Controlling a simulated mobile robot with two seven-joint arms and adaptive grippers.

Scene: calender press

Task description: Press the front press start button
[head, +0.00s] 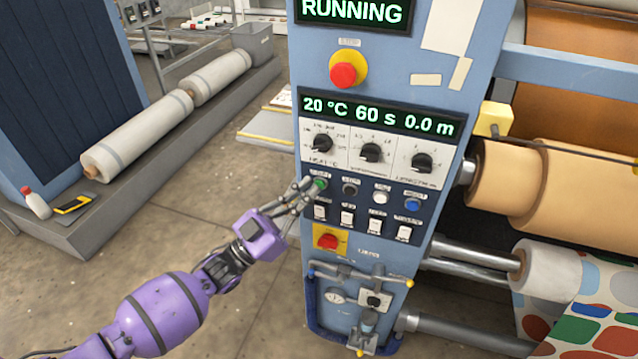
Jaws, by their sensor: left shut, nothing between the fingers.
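The press control panel (335,202) is on the front of a blue machine column. A green button (320,184) sits at the left end of a row with black, white and blue buttons. My left gripper (306,186) is shut and empty, with its fingertips at the green button's left side. I cannot tell whether they touch it. The upper display (352,12) reads RUNNING. The lower display (380,115) reads 20 °C, 60 s and 0.0 m. My right gripper is not in view.
A red emergency button (343,75) is above the panel, and a red-yellow switch (329,239) is below it. Three black knobs sit above the buttons. Rollers with tan material (560,185) are at the right. Wrapped rolls (140,135) lie on a grey platform at the left.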

